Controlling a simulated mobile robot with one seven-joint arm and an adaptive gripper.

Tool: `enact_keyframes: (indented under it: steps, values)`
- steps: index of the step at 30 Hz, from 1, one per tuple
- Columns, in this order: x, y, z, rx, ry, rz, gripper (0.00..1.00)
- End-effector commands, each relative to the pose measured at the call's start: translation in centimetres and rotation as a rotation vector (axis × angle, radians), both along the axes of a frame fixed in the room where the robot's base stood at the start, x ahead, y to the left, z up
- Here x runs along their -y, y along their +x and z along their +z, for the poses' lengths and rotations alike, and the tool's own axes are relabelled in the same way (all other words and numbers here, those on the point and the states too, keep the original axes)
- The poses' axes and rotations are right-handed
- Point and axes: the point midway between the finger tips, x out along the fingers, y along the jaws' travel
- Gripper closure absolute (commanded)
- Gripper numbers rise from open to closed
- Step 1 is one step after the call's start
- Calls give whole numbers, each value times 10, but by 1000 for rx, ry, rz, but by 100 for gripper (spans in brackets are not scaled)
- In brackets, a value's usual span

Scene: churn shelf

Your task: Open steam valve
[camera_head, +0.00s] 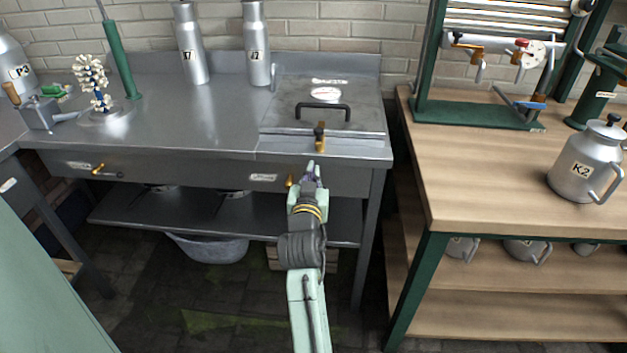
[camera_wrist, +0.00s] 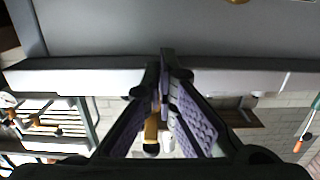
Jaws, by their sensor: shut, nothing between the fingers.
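No part is legibly labelled as the steam valve. A green-framed plate unit (camera_head: 492,120) on the wooden bench at right carries several fittings: an orange-handled valve (camera_head: 468,45), a red-topped valve (camera_head: 519,50) and a blue-handled lever (camera_head: 528,104). My gripper (camera_head: 311,167) is shut and empty at the front edge of the steel counter, well left of that unit, just below a brass latch (camera_head: 319,136) on a lidded box. In the wrist view my purple-padded fingers (camera_wrist: 165,62) meet at the tips, and a brass piece (camera_wrist: 151,132) shows between them.
The lidded steel box (camera_head: 290,112) has a black handle. A gap separates the steel counter (camera_head: 215,140) from the wooden bench (camera_head: 480,180). A can marked K2 (camera_head: 582,165) stands at the bench's right.

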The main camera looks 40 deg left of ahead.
Motion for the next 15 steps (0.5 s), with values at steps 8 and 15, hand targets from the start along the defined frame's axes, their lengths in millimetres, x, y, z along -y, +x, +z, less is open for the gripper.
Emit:
enact_keyframes:
  steps: [8,15]
  values:
    - [-3,5,-35,-1,-2,0,100]
    - [-4,5,-40,0,0,1,100]
